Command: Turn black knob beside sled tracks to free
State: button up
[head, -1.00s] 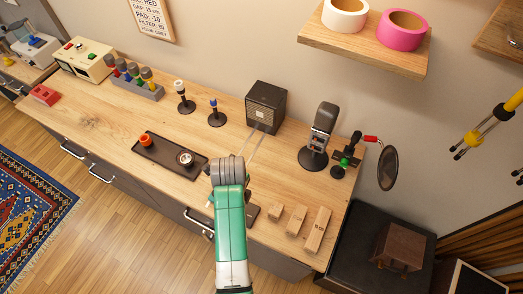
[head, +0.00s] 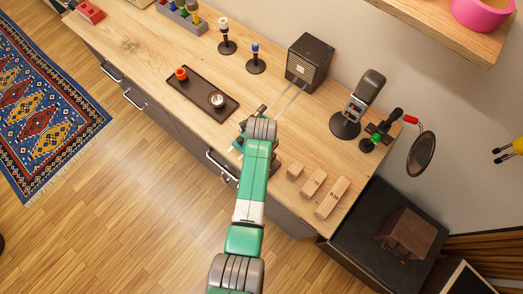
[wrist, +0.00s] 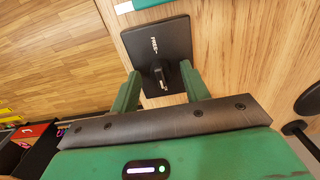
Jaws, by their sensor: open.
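The black knob (wrist: 160,76) shows in the wrist view as a narrow dark bar with a pale tip. It is on a black square plate (wrist: 146,36) that carries the word FREE. The pale tip points toward my gripper, away from that word. My gripper (wrist: 160,72) is open, with one green finger on each side of the knob; I cannot tell whether either touches it. In the head view my arm hides the gripper and the knob. Pale sled tracks (head: 289,101) run from a dark box (head: 310,60) toward my arm.
On the wooden bench, a dark tray (head: 190,91) with an orange piece and a round cup lies left of my arm. Several wooden blocks (head: 313,182) lie to the right.

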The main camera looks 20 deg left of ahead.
jog(key=shift+c, duration=0.3)
jog(key=c, duration=0.9)
jog(key=shift+c, duration=0.2)
